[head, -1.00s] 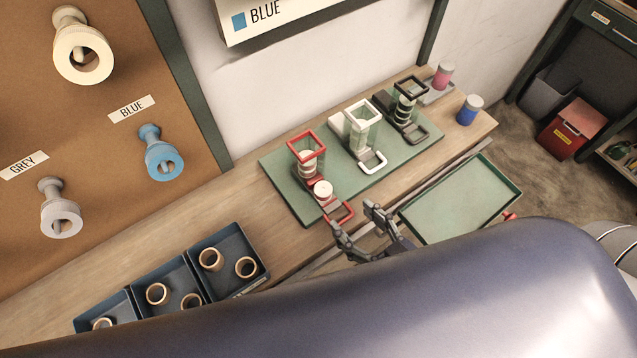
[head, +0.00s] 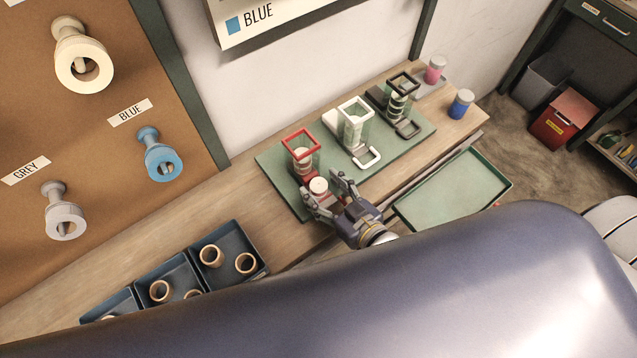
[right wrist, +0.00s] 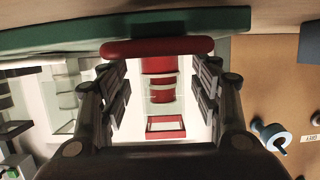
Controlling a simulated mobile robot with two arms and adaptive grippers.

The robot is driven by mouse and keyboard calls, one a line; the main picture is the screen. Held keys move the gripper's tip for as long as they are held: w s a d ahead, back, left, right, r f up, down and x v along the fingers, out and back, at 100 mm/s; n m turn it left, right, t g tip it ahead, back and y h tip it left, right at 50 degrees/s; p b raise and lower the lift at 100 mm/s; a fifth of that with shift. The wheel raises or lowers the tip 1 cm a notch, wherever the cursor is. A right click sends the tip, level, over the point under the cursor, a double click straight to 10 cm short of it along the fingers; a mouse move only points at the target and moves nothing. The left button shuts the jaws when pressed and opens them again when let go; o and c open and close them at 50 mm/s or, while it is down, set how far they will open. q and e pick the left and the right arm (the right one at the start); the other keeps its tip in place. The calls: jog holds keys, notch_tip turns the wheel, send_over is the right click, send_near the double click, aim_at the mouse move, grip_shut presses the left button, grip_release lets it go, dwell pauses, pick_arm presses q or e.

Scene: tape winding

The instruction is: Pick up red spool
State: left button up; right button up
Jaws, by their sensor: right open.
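A red dispenser (head: 303,142) with a square red top frame stands at the near left end of the green mat (head: 284,191). A spool with a white top (head: 318,186) sits at its front; red shows just below that top. My right gripper (head: 322,189) is open, with its fingers on either side of the spool. In the right wrist view, red and white banded shapes (right wrist: 160,85) show between the spread fingers, and a red bar (right wrist: 157,47) crosses above. I cannot tell whether the fingers touch the spool. My left gripper is not in view.
A white dispenser (head: 356,124) and a black dispenser (head: 401,98) stand further along the mat. Blue trays (head: 167,277) with tan rings lie at the left. A green tray (head: 455,190) is right of the bench. Pink (head: 434,70) and blue (head: 461,103) spools stand at the far end.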

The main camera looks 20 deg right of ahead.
jog(key=c, duration=0.9)
jog(key=shift+r, duration=0.15)
